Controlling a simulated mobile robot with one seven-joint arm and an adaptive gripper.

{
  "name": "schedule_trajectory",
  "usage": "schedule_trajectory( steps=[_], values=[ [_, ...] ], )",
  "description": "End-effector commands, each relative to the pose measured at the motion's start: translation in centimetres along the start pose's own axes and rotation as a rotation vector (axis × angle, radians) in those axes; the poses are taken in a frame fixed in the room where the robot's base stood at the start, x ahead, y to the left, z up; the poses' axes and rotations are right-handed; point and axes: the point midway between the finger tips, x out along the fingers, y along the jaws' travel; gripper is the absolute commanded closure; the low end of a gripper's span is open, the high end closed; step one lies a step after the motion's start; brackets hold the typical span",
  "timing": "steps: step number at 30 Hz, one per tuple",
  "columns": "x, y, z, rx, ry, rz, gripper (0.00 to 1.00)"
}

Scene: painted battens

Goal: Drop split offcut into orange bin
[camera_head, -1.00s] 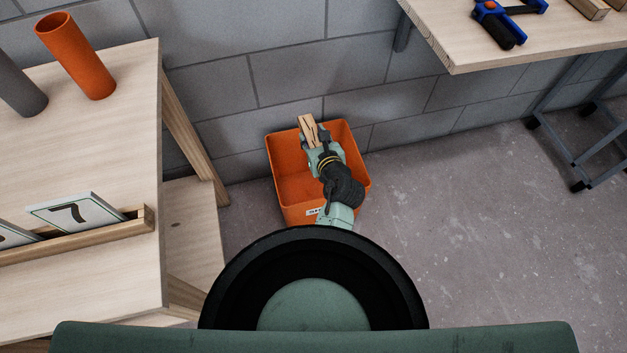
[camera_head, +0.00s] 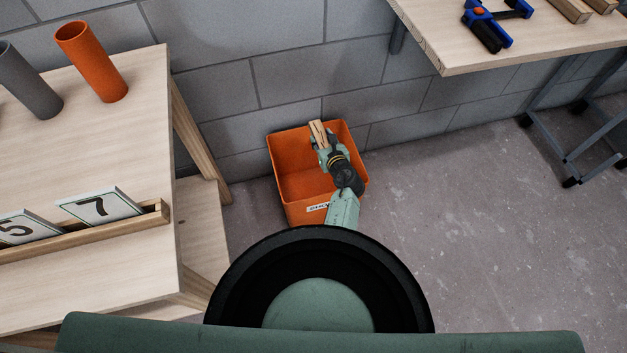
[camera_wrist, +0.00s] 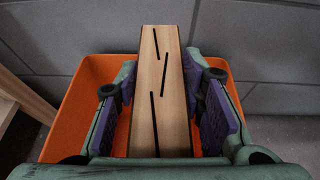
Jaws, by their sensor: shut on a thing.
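The split offcut (camera_head: 318,133) is a short pale wooden piece. In the wrist view the offcut (camera_wrist: 160,90) shows several dark slits along its top face. My gripper (camera_head: 325,147) is shut on it, with a purple pad on either side in the wrist view (camera_wrist: 165,112). The orange bin (camera_head: 295,185) stands on the floor against the block wall, with a white label on its front. In the wrist view the bin (camera_wrist: 75,105) shows behind and below the offcut. My gripper and the offcut are over the bin's right part; their exact height is hard to tell.
A wooden table (camera_head: 90,150) at left holds an orange tube (camera_head: 92,62), a grey tube (camera_head: 28,80) and number cards in a rack. A bench (camera_head: 470,50) at upper right holds a blue clamp (camera_head: 487,25) and wood pieces. The floor right of the bin is clear.

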Motion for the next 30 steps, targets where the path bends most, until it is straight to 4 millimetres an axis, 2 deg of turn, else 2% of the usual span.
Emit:
schedule_trajectory(
  steps=[1,8,19,20,30],
  values=[
    [0.5,0.0,-1.1,0.0,0.0,0.0,0.94],
    [1.4,-0.1,-3.4,-0.001,0.0,-0.001,0.94],
    [1.5,0.0,-3.6,-0.001,0.0,0.0,0.94],
    [1.5,0.0,-3.7,-0.001,0.0,0.0,0.63],
    [1.5,0.0,-3.7,0.0,0.0,0.0,0.41]
  ],
)
